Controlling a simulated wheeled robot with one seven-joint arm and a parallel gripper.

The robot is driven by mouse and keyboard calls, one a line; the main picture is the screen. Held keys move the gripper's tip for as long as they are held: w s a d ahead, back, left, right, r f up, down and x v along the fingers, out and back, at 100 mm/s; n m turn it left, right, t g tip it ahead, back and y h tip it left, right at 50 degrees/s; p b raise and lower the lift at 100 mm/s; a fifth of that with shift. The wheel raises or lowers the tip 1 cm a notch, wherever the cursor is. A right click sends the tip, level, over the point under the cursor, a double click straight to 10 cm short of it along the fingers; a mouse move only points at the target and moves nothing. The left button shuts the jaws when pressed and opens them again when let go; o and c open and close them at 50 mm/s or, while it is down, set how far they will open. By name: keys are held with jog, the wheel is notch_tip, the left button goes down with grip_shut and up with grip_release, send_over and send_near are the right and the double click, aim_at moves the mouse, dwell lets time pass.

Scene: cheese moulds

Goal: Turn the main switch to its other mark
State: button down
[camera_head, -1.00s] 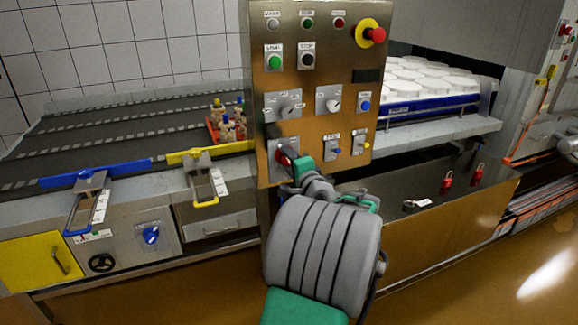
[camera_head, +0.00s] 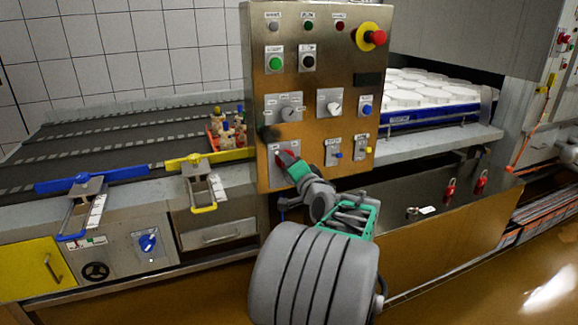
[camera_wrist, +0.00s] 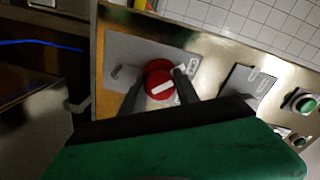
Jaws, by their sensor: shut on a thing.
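The main switch is a red knob (camera_wrist: 160,84) with a white bar on a grey plate (camera_wrist: 108,54), in the wrist view. In the head view the red knob (camera_head: 286,158) sits at the lower left of the brass control panel (camera_head: 270,92), partly hidden by my gripper. My gripper (camera_wrist: 157,86) is shut on the knob, with one dark finger on each side of it. The white bar lies slanted in the wrist view. The marks on the plate are too small and partly covered to read. My gripper also shows in the head view (camera_head: 290,164).
Above the switch are two selector knobs (camera_head: 334,107), a green button (camera_head: 275,63) and a red emergency button (camera_head: 377,37). A conveyor (camera_head: 120,140) with yellow and blue clamps lies left. White moulds (camera_head: 425,92) stand right.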

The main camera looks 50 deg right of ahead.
jog(key=shift+f, duration=0.1)
jog(key=c, duration=1)
grip_release()
jog(key=shift+d, duration=0.1)
jog(key=shift+o, duration=0.5)
jog(key=shift+r, duration=0.25)
jog(key=shift+w, duration=0.1)
jog(key=shift+f, duration=0.1)
jog(key=v, duration=0.7)
jog(key=shift+s+a+p, duration=0.2)
jog(key=shift+s+p, duration=0.15)
